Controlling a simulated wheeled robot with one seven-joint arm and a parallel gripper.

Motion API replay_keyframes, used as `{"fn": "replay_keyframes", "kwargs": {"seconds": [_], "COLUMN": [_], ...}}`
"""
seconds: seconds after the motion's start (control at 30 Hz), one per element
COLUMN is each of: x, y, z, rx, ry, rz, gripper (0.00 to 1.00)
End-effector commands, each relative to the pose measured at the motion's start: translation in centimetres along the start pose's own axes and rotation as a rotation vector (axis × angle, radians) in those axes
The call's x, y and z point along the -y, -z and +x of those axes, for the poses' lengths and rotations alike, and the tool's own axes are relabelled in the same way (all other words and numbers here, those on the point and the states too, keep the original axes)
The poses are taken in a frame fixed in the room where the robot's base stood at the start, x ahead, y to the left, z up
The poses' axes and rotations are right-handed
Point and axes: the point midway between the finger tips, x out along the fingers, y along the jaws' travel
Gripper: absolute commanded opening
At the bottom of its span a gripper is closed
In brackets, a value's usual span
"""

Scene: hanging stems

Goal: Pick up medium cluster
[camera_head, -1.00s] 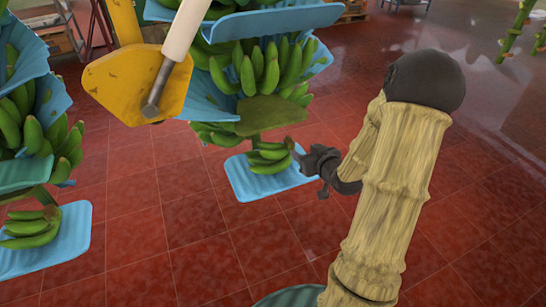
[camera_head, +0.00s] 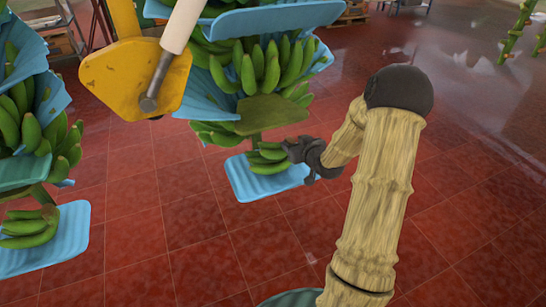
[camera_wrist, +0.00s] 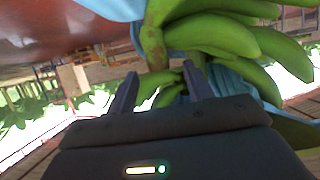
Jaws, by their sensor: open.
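A small green banana cluster (camera_head: 266,160) hangs at the bottom of the middle stem, in front of a light blue pad (camera_head: 258,188). A larger cluster (camera_head: 262,68) hangs above it on the same stem. I cannot tell for certain which is the medium one. My gripper (camera_head: 287,151) is at the right side of the lowest cluster and partly hides it. In the wrist view my two fingers (camera_wrist: 160,88) are apart. Green bananas (camera_wrist: 215,35) and a thick green stalk (camera_wrist: 153,45) lie just beyond the fingertips. Contact cannot be told.
Another hanging stem with bananas and blue pads (camera_head: 68,235) is at the left. A yellow bracket (camera_head: 135,80) with a pale rod is at upper left. Blue sheets (camera_head: 280,20) separate the upper clusters. The red tiled floor (camera_head: 470,220) is open at right.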

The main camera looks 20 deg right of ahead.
Motion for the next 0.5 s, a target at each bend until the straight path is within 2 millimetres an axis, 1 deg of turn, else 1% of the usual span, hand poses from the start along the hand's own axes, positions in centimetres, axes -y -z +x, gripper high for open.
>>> {"fn": "replay_keyframes", "kwargs": {"seconds": [0.03, 0.17, 0.5], "x": [0.0, 0.0, 0.1], "y": [-0.2, -0.1, 0.0], "z": [0.9, 2.1, 2.3], "rx": [0.0, 0.0, 0.001], "ry": [0.001, 0.0, 0.001], "rz": [0.001, 0.001, 0.0], "gripper": [0.52, 0.52, 0.52]}}
